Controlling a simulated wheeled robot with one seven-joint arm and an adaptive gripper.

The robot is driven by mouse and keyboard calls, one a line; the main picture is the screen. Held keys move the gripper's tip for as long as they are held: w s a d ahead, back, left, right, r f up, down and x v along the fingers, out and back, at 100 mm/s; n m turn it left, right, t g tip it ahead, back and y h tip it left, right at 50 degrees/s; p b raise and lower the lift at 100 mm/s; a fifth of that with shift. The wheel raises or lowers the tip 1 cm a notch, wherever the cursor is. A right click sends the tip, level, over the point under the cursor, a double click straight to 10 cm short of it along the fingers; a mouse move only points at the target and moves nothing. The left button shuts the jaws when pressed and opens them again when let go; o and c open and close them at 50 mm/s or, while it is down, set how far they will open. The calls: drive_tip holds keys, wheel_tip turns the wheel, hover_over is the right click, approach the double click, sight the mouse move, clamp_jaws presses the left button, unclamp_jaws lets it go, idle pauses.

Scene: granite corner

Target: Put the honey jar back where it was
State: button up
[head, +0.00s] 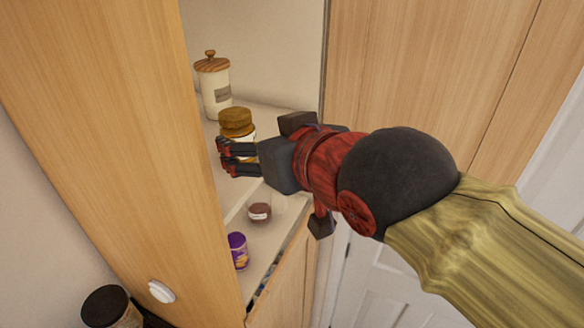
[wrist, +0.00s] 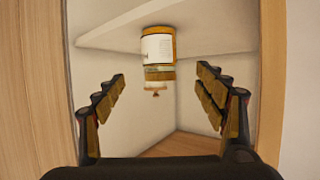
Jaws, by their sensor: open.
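The honey jar (head: 236,122) has a golden-brown lid and a white label, and stands on the shelf inside the cabinet. My gripper (head: 226,158) is in front of it and hides part of its lower body. In the wrist view, which looks upside down, the jar (wrist: 157,48) sits at the shelf, centred between the spread fingers of my gripper (wrist: 160,90) but beyond their tips. The gripper is open and empty, with clear space between each finger and the jar.
A cream canister (head: 215,90) with a knobbed wooden lid stands behind the jar. A small brown-lidded container (head: 259,211) and a purple tub (head: 237,250) are nearer the front. A wooden panel (head: 120,120) borders the opening on the left.

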drive_tip(key=s+d+f+m+g+h, duration=0.2)
drive_tip(key=d+f+m+h, duration=0.25)
drive_tip(key=d+f, duration=1.05)
drive_tip(key=s+d+f+m+g+h, duration=0.2)
drive_tip(key=s+d+f+g, duration=0.2)
drive_tip(key=s+d+f, duration=0.5)
drive_tip(key=shift+s+d+f, duration=0.4)
drive_tip(key=shift+d+f, duration=0.3)
drive_tip(key=shift+f, duration=0.2)
drive_tip(key=shift+h, duration=0.25)
wheel_tip(320, 180, down, 28)
drive_tip(key=b, duration=2.8)
drive_tip(key=shift+c, duration=0.7)
